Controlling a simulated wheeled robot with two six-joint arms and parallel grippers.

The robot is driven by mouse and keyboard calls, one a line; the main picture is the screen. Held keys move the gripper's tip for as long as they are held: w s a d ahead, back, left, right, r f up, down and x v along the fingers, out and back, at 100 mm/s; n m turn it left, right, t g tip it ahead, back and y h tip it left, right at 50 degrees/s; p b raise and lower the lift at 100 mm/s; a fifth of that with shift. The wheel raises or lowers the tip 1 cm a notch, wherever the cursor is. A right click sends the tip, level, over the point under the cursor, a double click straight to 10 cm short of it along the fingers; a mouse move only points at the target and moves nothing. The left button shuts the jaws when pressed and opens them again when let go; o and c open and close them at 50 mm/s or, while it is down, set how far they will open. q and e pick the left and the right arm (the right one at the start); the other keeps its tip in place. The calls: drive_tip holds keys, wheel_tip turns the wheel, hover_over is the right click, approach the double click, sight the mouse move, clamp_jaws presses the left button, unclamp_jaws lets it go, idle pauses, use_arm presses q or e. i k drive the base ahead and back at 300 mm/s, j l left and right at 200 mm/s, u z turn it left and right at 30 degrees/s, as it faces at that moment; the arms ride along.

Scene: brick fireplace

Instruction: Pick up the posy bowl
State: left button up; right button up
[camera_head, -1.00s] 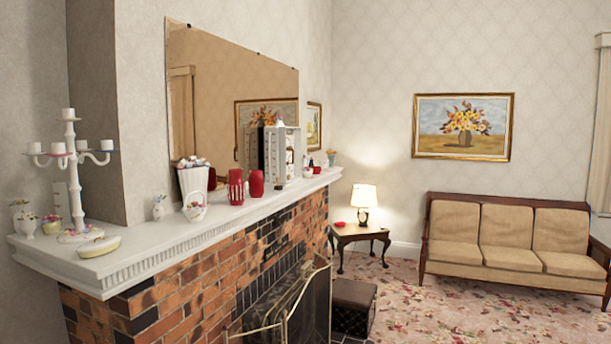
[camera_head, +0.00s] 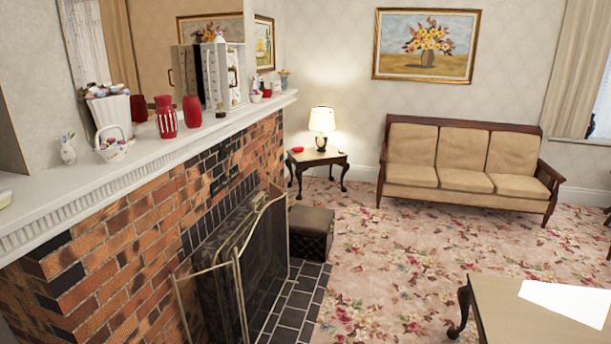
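I cannot tell for sure which thing is the posy bowl. On the white mantel shelf (camera_head: 40,207) stands a small white handled basket (camera_head: 112,150) holding coloured flowers. A small white jug-like vase (camera_head: 68,150) stands to its left. Behind them is a taller white container (camera_head: 108,108) with coloured items on top. Small pots with flowers stand at the shelf's far end, such as a white one (camera_head: 256,96) and a bluish one (camera_head: 284,82). Neither of my grippers is in view.
Two red vases (camera_head: 192,111) and a white cabinet-like piece (camera_head: 230,75) stand on the mantel. Below are the brick fireplace (camera_head: 120,250) and a fire screen (camera_head: 245,260). A low table (camera_head: 500,310) is at lower right, a sofa (camera_head: 465,165) at the back. Carpet between is clear.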

sight(255, 97)
drive_tip(key=i+z, duration=0.35)
drive_tip(key=i, duration=2.15)
drive_tip(key=i+l, duration=0.1)
drive_tip(key=i, duration=0.7)
drive_tip(key=j+u, duration=0.05)
